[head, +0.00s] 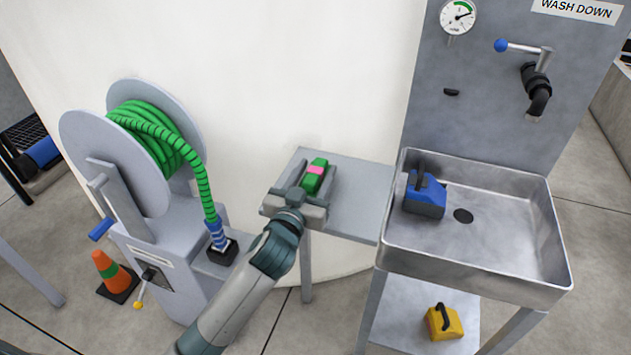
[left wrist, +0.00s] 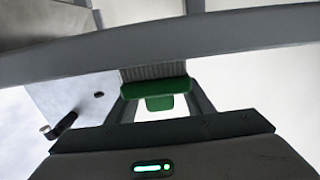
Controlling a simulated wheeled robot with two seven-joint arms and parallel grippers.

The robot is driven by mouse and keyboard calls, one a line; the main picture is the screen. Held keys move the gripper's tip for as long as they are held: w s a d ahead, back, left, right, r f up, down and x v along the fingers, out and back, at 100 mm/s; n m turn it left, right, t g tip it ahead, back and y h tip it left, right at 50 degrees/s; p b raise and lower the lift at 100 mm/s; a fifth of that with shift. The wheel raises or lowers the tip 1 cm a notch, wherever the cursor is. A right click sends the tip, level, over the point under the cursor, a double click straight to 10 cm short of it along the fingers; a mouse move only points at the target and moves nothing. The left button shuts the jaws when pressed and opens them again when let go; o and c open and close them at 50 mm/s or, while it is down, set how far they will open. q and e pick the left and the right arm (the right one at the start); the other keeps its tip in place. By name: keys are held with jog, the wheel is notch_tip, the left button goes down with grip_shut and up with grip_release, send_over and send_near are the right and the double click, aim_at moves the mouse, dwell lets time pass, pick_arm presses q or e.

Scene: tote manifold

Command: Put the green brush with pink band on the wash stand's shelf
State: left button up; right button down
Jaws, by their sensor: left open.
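The green brush with a pink band (head: 317,170) lies at the left part of a grey side table (head: 358,200) beside the sink. My left gripper (head: 308,190) is open at the brush's near end, with its fingers apart. In the left wrist view the green brush (left wrist: 155,89) shows between the two fingers; I cannot tell whether they touch it. The wash stand has a steel sink (head: 520,240) and a low shelf (head: 397,325) underneath. My right gripper is not in view.
A blue jug (head: 425,195) stands in the sink and a yellow jug (head: 444,322) on the low shelf, which has bare room to its left. A green hose reel (head: 140,150) and an orange cone (head: 112,273) are at left. The side table's right part is clear.

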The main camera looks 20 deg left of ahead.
aim_at(319, 171)
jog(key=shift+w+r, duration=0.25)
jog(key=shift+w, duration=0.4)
pick_arm(q)
grip_shut()
jog(key=shift+r, duration=0.75)
jog(key=r, duration=0.1)
jog(key=d+r, duration=0.1)
jog(key=r, duration=0.1)
jog(key=shift+s+r, duration=0.1)
jog(key=shift+r, duration=0.05)
jog(key=s+d+r, duration=0.2)
jog(key=d+r, duration=0.4)
jog(key=d, duration=0.4)
jog(key=shift+d+r, duration=0.15)
jog(key=shift+d, duration=0.1)
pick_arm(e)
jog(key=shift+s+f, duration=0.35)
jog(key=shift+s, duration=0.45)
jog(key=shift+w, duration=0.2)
